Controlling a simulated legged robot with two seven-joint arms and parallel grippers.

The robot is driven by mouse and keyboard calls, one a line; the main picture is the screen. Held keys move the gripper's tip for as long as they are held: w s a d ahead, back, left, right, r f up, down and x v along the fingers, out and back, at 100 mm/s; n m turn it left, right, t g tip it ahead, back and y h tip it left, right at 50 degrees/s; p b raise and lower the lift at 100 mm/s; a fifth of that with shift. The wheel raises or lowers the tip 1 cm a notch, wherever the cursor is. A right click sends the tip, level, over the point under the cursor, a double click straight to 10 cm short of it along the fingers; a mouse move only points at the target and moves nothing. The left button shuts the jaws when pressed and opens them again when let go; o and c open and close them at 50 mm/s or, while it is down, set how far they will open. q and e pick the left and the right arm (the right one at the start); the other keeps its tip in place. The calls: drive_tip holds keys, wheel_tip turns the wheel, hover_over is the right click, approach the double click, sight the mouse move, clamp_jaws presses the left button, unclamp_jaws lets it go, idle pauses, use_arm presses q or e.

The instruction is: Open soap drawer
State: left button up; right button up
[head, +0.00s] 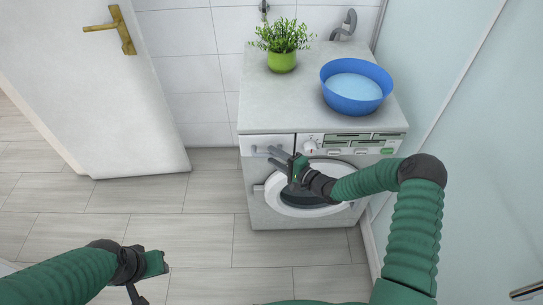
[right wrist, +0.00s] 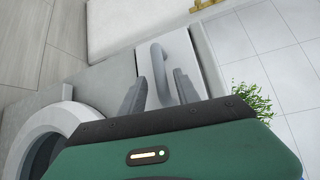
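The soap drawer (head: 258,142) is the pale panel at the upper left of the washing machine's (head: 257,205) front, and it looks closed. In the right wrist view the drawer front (right wrist: 190,55) carries a grey curved handle (right wrist: 157,58). My right gripper (head: 277,157) is in front of the drawer. In the right wrist view its two fingers (right wrist: 160,88) stand apart, one on each side of the handle; I see no clear contact. The handle's lower end is partly hidden by the gripper. My left gripper (head: 150,275) is low at the left, away from the machine.
A green potted plant (head: 282,62) and a blue basin (head: 344,104) of water stand on the machine's top. The round door (head: 272,190) lies below my right gripper. A white door (head: 110,110) stands at the left. The tiled floor (head: 205,215) between is clear.

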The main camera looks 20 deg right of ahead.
drive_tip(key=shift+w+a+f, duration=0.1)
drive_tip(key=shift+w+a, duration=0.35)
drive_tip(key=shift+w, duration=0.05)
drive_tip(key=shift+w+a, duration=0.25)
drive_tip(key=shift+a, duration=0.3)
drive_tip(key=shift+d, duration=0.35)
clamp_jaws()
drive_tip(key=shift+a, duration=0.1)
drive_tip(key=shift+s+a+f, duration=0.1)
drive_tip(key=shift+s, duration=0.05)
